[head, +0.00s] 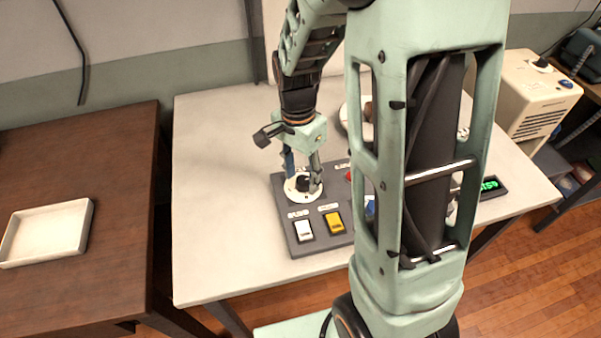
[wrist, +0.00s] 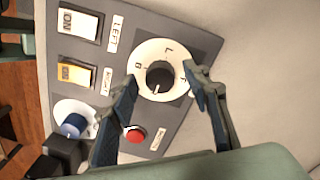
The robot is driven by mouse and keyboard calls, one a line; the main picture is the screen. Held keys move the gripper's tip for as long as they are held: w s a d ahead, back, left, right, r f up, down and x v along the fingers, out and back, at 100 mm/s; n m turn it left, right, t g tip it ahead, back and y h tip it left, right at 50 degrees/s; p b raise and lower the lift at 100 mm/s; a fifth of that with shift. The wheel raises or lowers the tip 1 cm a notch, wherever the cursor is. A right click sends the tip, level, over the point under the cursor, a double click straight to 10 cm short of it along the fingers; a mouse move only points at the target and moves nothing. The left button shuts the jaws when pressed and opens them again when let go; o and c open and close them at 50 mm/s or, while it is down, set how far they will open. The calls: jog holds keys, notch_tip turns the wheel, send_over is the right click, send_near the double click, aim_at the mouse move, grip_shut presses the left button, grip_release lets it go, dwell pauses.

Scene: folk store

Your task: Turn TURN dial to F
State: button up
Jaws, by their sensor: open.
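The dial has a black knob (wrist: 160,77) on a round white plate (wrist: 172,50) marked with small letters. The mark at the right looks like F, one at the top looks like L, and the one at the left is hard to read. A white pointer line on the knob points down in the wrist view, away from these letters. My gripper (wrist: 162,75) is open, with one finger on each side of the knob; I cannot tell whether they touch it. The head view also shows my gripper (head: 303,181) pointing down over the dial plate (head: 291,190).
The grey panel (head: 284,232) also carries a white switch (head: 304,230), a yellow switch (head: 334,222), a red button (wrist: 135,134) and a blue knob (wrist: 74,125). It lies on a white table (head: 215,220). My arm hides its right side. A white tray (head: 45,233) sits at left.

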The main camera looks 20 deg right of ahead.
jog(key=shift+f, duration=0.3)
jog(key=c, duration=1.2)
jog(key=shift+o, duration=0.2)
jog(key=shift+n, duration=0.3)
